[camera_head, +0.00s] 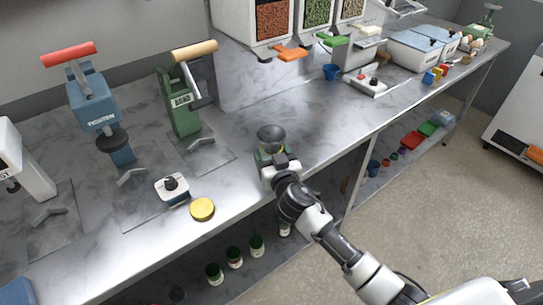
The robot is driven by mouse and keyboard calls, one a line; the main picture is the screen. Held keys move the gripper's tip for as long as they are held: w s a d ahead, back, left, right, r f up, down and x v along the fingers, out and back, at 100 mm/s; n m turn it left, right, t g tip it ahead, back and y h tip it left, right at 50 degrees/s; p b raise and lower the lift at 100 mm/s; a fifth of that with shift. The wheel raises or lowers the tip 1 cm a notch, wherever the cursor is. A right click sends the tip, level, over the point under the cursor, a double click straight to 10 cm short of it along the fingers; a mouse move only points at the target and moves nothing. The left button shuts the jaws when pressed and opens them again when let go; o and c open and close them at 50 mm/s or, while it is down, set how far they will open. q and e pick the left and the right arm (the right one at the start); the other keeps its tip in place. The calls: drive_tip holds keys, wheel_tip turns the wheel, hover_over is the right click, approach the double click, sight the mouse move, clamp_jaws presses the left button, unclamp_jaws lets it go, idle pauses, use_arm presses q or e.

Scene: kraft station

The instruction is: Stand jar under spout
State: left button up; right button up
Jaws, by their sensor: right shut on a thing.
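A clear, open-topped glass jar (271,135) is at the front edge of the marble worktop, roughly upright. My right gripper (270,163) is shut on it from the front; the gripper hides its lower part. I cannot tell whether the jar touches the worktop. Dispenser bins hang on the back wall above and to the right of the jar. They have an orange spout (291,54), a green spout (333,40) and a white spout (369,30). The jar is in front of and left of the orange spout, not below it. My left gripper is not in view.
A green press (181,108), a blue press (92,100), a dark-knobbed block (172,188) and a yellow lid (202,209) are left of the jar. Worktop below the orange spout is clear.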

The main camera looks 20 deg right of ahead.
sight(275, 151)
drive_tip(key=shift+r, duration=1.9)
drive_tip(key=s+d+r, duration=0.7)
drive_tip(key=s+d, duration=0.1)
drive_tip(key=s, duration=0.1)
drive_tip(key=s+a+f, duration=0.3)
drive_tip(key=s+f, duration=0.1)
drive_tip(key=s, duration=0.2)
drive_tip(key=s+a+f, duration=0.3)
drive_tip(key=s+f, duration=0.1)
drive_tip(key=s, duration=0.3)
drive_tip(key=shift+s+h, duration=0.2)
drive_tip(key=shift+h, duration=0.1)
drive_tip(key=shift+w+r, duration=0.1)
